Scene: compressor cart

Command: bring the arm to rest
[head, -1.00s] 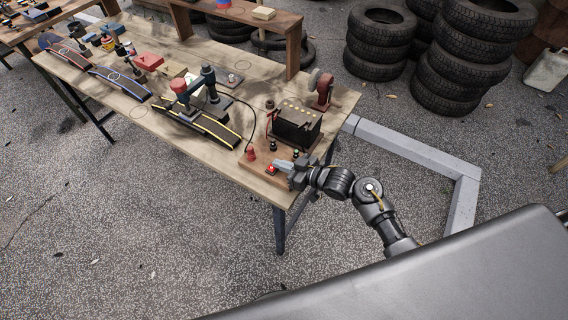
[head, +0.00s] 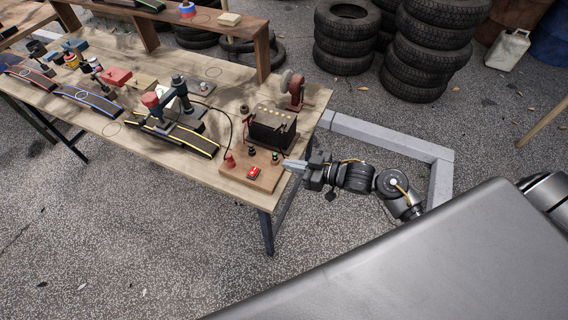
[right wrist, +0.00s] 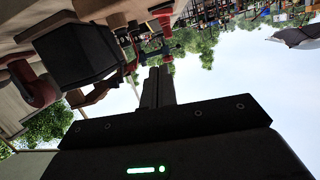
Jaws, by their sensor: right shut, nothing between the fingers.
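My right gripper (head: 294,166) is shut and empty. It is at the right end of the wooden workbench (head: 235,188), its tips beside the wooden board that carries the black battery-like box. In the right wrist view its closed fingers (right wrist: 158,88) point up the picture, with the dark box (right wrist: 75,57) to their left. My right arm (head: 355,177) reaches in from the lower right. My left gripper does not show.
A red grinder-like tool (head: 295,90) stands behind. A grey floor rail (head: 390,137) and stacked tires (head: 425,50) lie beyond. Open ground is left of my base.

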